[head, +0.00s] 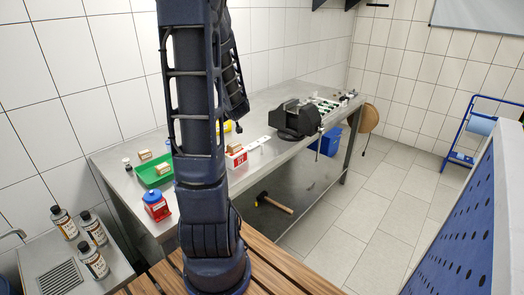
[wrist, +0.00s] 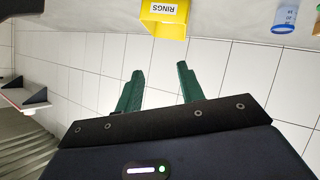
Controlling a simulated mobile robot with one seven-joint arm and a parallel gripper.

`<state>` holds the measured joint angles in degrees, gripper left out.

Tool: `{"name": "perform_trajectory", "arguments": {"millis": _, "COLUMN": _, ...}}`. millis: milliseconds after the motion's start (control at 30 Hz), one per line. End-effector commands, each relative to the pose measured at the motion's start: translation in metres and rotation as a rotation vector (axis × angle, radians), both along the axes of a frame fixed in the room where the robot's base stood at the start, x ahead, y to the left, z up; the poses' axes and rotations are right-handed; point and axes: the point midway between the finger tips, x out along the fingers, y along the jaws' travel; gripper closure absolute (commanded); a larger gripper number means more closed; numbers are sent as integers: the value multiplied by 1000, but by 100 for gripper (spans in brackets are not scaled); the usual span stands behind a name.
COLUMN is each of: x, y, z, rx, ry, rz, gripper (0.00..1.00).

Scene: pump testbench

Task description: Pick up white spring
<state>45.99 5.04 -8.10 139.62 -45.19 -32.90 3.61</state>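I cannot make out a white spring in either view; it may be too small or hidden behind my arm. My gripper (wrist: 160,70) shows in the wrist view with two green fingers apart and nothing between them. Beyond the fingertips a yellow bin (wrist: 165,18) labelled RINGS appears upside down on the bench (wrist: 225,22). In the head view my arm stands in front of the steel bench (head: 118,165) and hides part of it; the gripper cannot be made out there.
A hammer (head: 275,203) lies on the lower shelf. Several bottles (head: 93,228) stand at lower left.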

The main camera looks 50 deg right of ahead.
Motion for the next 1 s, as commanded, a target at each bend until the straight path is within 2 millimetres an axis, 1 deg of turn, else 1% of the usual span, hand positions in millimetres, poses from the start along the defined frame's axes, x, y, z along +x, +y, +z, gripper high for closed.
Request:
{"name": "perform_trajectory", "arguments": {"millis": 33, "x": -9, "y": -15, "z": -13, "rx": 4, "ry": -13, "rz": 4, "gripper": 62}}
{"name": "perform_trajectory", "arguments": {"millis": 200, "x": -33, "y": -48, "z": -46, "rx": 15, "ry": -84, "rz": 50, "gripper": 62}}
{"name": "perform_trajectory", "arguments": {"millis": 267, "x": -45, "y": -58, "z": -58, "rx": 24, "ry": -111, "rz": 65, "gripper": 62}}
{"name": "perform_trajectory", "arguments": {"millis": 433, "x": -82, "y": -78, "z": -91, "rx": 62, "ry": -201, "rz": 108, "gripper": 62}}
{"name": "perform_trajectory", "arguments": {"millis": 567, "x": -116, "y": -87, "z": -115, "rx": 100, "ry": -284, "rz": 137, "gripper": 62}}
{"name": "perform_trajectory", "arguments": {"millis": 600, "x": -127, "y": -89, "z": -121, "rx": 114, "ry": -313, "rz": 144, "gripper": 62}}
{"name": "perform_trajectory", "arguments": {"millis": 733, "x": -163, "y": -90, "z": -141, "rx": 159, "ry": -406, "rz": 163, "gripper": 62}}
{"name": "perform_trajectory", "arguments": {"millis": 800, "x": -181, "y": -90, "z": -149, "rx": 180, "ry": -456, "rz": 171, "gripper": 62}}
{"name": "perform_trajectory", "arguments": {"millis": 900, "x": -203, "y": -87, "z": -157, "rx": 206, "ry": -517, "rz": 180, "gripper": 62}}
{"name": "perform_trajectory", "arguments": {"millis": 1000, "x": -219, "y": -85, "z": -162, "rx": 224, "ry": -563, "rz": 185, "gripper": 62}}
